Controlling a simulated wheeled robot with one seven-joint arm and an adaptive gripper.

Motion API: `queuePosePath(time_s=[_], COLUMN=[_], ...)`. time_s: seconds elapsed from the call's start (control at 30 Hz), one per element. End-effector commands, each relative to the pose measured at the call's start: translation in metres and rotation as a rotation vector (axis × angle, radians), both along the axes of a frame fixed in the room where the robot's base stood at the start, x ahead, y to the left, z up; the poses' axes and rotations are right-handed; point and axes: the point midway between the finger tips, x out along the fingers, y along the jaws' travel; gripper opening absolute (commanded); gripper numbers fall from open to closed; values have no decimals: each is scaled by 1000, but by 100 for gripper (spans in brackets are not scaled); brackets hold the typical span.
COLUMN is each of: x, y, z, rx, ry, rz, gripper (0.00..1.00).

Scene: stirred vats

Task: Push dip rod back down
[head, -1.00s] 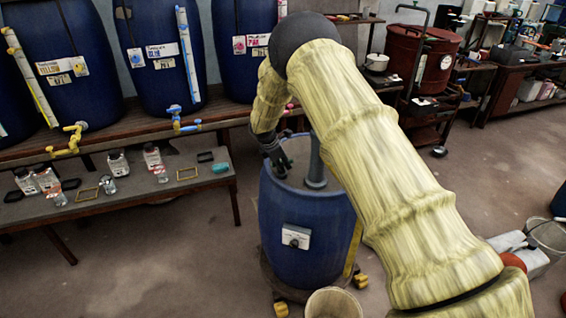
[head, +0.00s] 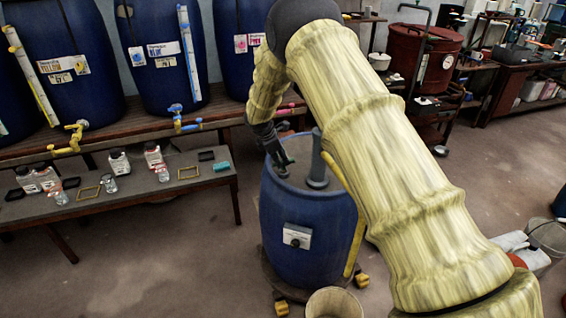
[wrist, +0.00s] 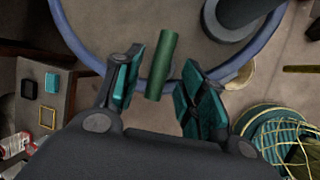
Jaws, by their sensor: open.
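The blue vat (head: 295,215) stands at the middle of the head view, with a grey upright post (head: 318,160) on its lid. My gripper (head: 280,160) is over the left part of the lid, pointing down. In the wrist view my gripper (wrist: 155,88) is open, with teal pads on both fingers. A short green cylinder (wrist: 161,65), which looks like the dip rod's handle, shows between the fingertips, nearer the left finger. I see no clear grip on it. The rod below the green part is hidden, and I cannot make out the rod in the head view.
The grey post (wrist: 240,12) rises close beyond my right finger. A low bench (head: 120,195) with jars stands left of the vat, and a shelf with large blue barrels (head: 160,55) is behind. A bucket (head: 334,302) stands in front.

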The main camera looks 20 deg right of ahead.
Motion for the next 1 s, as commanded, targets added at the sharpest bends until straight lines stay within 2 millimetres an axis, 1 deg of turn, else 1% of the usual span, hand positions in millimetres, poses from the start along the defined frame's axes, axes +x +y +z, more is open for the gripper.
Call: queuePosePath(time_s=[0.03,0.2,0.4,0.6,0.8,0.93,1.0], x=[-1,-7,-12,-14,-14,-15,-19], y=[4,15,24,29,29,29,29], z=[10,37,60,68,69,68,60], rx=[0,-1,0,0,0,1,11], ry=[-2,-2,-1,-1,-1,0,2], rz=[1,1,-1,-1,0,-1,-9], gripper=[41,41,41,41,41,41,41])
